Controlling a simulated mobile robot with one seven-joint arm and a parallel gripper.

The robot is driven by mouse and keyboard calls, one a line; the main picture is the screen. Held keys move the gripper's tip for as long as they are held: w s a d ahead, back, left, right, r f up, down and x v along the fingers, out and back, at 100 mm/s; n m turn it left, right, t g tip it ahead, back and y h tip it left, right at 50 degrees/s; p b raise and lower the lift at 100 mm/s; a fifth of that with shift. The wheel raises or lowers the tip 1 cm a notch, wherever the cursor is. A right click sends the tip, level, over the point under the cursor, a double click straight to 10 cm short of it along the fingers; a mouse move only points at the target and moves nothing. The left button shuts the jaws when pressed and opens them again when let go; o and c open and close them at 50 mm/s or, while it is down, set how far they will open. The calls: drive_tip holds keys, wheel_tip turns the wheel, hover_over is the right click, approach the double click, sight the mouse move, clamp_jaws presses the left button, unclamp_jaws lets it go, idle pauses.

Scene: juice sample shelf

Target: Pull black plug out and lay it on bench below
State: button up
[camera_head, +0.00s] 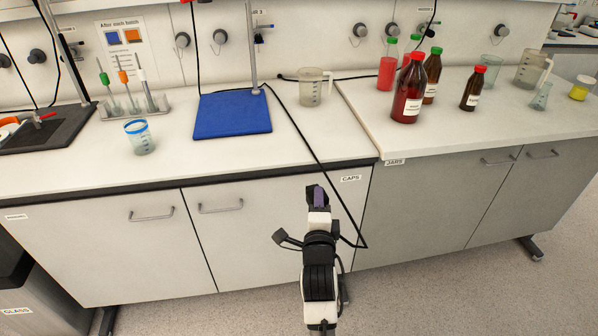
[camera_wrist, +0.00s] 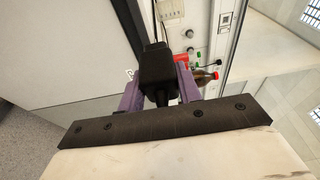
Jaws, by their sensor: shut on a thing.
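The black plug (camera_wrist: 157,68) is between the two purple fingers of my gripper (camera_wrist: 159,84) in the wrist view. It is clear of any socket there. In the head view my gripper (camera_head: 319,196) is in front of the lower cabinets, nearer than the bench's front edge; the plug is hidden by it. A black cable (camera_head: 318,158) runs from the back of the bench (camera_head: 300,150) over the front edge, bends low and comes back toward my gripper.
A blue pad (camera_head: 233,116) with a stand rod and a clear measuring jug (camera_head: 314,88) are on the bench. A beaker (camera_head: 138,137) stands to the left. Brown and red bottles (camera_head: 408,90) stand on the right bench. The front strip of the bench is largely clear.

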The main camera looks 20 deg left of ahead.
drive_tip(key=d+f, duration=0.5)
drive_tip(key=f, duration=0.4)
drive_tip(key=d+f+y, duration=0.1)
drive_tip(key=d+f, duration=0.5)
drive_tip(key=f, duration=0.4)
drive_tip(key=shift+f+n, duration=0.3)
drive_tip(key=shift+n, duration=0.1)
drive_tip(key=shift+w, duration=0.1)
